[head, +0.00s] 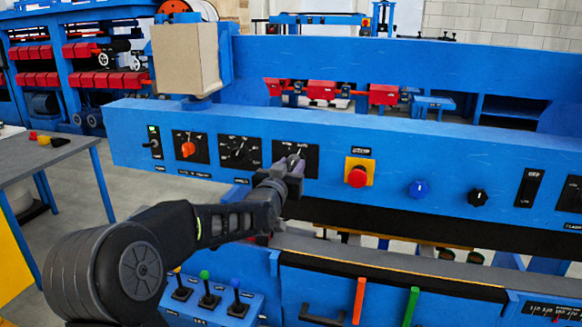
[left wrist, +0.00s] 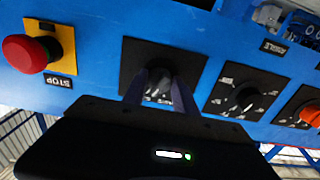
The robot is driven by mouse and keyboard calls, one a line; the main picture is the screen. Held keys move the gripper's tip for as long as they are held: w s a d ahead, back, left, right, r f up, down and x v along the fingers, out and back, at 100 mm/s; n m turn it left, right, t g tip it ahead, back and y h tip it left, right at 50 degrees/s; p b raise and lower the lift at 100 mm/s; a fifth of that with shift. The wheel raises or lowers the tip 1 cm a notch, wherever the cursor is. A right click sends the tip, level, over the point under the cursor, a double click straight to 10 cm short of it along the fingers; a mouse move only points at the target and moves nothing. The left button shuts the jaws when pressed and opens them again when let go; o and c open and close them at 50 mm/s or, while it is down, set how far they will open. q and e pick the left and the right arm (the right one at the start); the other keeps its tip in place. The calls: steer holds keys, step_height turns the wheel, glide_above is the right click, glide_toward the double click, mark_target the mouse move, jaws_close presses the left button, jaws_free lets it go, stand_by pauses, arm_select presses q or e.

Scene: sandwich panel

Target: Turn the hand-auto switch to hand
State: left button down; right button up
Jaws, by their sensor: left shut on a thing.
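A rotary switch (left wrist: 158,78) on a square black plate (head: 309,152) sits in the blue panel, just left of the red stop button. Its lettering is too small to read, so I cannot confirm it is the hand-auto switch. My left gripper (head: 291,165) reaches it from the front. In the left wrist view its two purple-grey fingers (left wrist: 160,92) are shut on the switch knob, one on each side. The fingers and the gripper body hide much of the knob and part of the plate, so its pointing direction is unclear. My right gripper is not in view.
A red stop button (head: 357,177) on a yellow plate is right of the switch. A black dial (head: 239,152) and an orange knob (head: 188,149) are to the left. Blue (head: 418,189) and black (head: 478,197) knobs lie further right. Small levers (head: 205,290) stand below my arm.

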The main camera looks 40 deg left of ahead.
arm_select(q)
steer(key=shift+f+n+b, duration=0.15)
steer(key=shift+n+b, duration=0.25)
steer(key=shift+b, duration=0.4)
steer(key=n+b, duration=0.6)
steer(key=b, duration=0.2)
steer(key=shift+f+b, duration=0.1)
steer(key=shift+b, duration=0.25)
steer(key=shift+r+n+b, duration=0.25)
steer(key=shift+n+b, duration=0.9)
steer(key=shift+n, duration=0.45)
steer(key=c, duration=1)
jaws_free()
steer(key=shift+s+d, duration=0.1)
steer(key=shift+s, duration=0.05)
